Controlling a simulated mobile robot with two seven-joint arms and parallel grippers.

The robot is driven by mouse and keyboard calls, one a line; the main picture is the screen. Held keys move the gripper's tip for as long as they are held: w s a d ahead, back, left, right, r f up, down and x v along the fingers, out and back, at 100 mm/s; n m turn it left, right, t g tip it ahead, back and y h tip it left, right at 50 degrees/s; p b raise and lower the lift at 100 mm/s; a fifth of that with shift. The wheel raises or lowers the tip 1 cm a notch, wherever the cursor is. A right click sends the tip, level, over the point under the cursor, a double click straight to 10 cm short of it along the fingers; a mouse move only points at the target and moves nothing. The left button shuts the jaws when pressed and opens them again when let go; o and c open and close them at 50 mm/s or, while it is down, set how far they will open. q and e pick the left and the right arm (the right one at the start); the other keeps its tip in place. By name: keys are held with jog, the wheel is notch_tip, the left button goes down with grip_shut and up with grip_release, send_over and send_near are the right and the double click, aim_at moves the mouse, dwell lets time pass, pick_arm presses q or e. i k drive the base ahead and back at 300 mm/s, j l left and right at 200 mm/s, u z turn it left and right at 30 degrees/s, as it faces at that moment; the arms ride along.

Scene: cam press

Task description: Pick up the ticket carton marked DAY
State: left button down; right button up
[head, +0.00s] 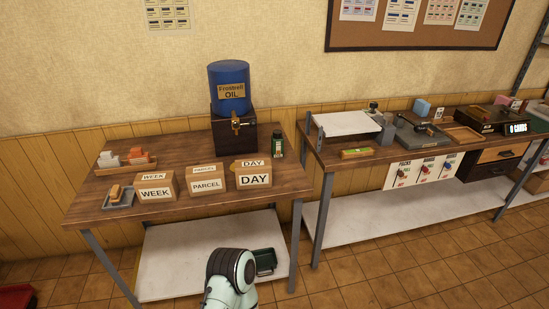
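The ticket carton marked DAY (254,181) stands on the left wooden table (110,214), near its front edge. It is a brown box with white labels on its top and front, rightmost in a row of 3 cartons. The carton marked PARCEL (207,187) is to its left, and the carton marked WEEK (155,194) is further left. A pale green arm link of mine shows at the bottom middle, in front of the table. Neither gripper is visible.
A blue oil drum (229,85) on a dark box stands behind the cartons. A small dark bottle (277,146) is behind and right of the DAY carton. A grey tray (118,202) lies left of WEEK. A gap separates the right bench (330,158).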

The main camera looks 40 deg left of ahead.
aim_at(253, 173)
jog(key=i, duration=0.85)
jog(key=i+u, duration=0.1)
jog(key=i, duration=0.7)
jog(key=u, duration=0.4)
jog(key=i+l+u, duration=0.1)
jog(key=u, duration=0.75)
jog(key=i+l+u, duration=0.1)
jog(key=u, duration=2.1)
